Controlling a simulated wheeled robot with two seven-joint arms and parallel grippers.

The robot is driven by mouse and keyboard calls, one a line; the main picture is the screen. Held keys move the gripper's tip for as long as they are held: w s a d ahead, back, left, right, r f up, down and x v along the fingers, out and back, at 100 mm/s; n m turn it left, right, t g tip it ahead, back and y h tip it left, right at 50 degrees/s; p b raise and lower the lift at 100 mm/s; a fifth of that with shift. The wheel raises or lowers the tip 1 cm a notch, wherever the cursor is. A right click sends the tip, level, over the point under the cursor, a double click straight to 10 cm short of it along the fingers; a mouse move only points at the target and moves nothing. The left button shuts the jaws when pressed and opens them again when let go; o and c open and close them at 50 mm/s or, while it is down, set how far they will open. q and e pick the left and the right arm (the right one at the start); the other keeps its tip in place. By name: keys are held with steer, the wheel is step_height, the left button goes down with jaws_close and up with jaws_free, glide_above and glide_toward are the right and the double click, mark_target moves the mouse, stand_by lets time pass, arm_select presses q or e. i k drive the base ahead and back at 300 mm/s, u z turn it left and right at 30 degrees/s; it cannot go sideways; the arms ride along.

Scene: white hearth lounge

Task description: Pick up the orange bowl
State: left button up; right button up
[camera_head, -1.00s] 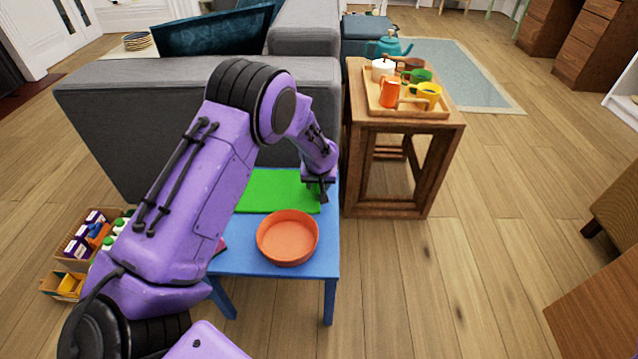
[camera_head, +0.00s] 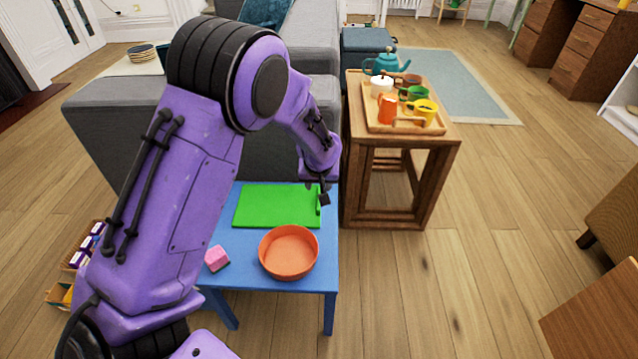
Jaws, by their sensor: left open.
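The orange bowl (camera_head: 289,252) stands upright and looks empty on the front right part of a small blue table (camera_head: 305,287). My left gripper (camera_head: 321,196) is open and empty. It points down above the right end of the green board (camera_head: 277,206), behind the bowl and a little to its right, apart from it. My left arm comes in from the left and hides part of the table's left side. My right gripper is not in view.
A pink sponge (camera_head: 216,258) lies left of the bowl. A wooden side table (camera_head: 402,139) at the right carries a tray (camera_head: 404,128) with several cups and a teal teapot (camera_head: 386,63). A grey sofa (camera_head: 118,128) stands behind. Open floor lies at the right.

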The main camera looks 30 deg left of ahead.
mark_target(288, 253)
steer(key=u, duration=1.3)
